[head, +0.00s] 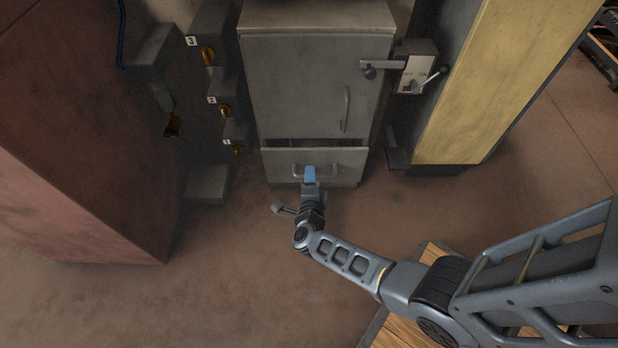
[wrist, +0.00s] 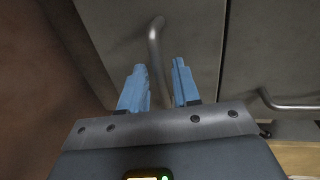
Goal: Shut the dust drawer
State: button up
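The dust drawer (head: 340,163) is the low grey drawer at the bottom of the grey cabinet. Its front stands out a little, and a dark opening shows above its top edge. Its bar handle (head: 296,171) is partly covered by my gripper (head: 310,173) in the head view. In the wrist view, my gripper's blue fingers (wrist: 158,84) are apart, with the drawer handle (wrist: 155,45) running between and beyond them. The fingers look open and clear of the bar, though contact is hard to judge. The drawer front (wrist: 115,35) lies just ahead of them.
The cabinet door (head: 300,85) above is closed, and its handle (head: 347,108) also shows in the wrist view (wrist: 290,104). A switch box (head: 417,73) with levers is at right, beside a yellow panel (head: 510,80). Numbered boxes (head: 208,50) and a reddish block (head: 80,130) stand left.

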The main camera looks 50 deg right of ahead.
jog(key=shift+w+d+f, duration=0.15)
jog(key=shift+w+d, duration=0.25)
jog(key=shift+d, duration=0.2)
grip_shut()
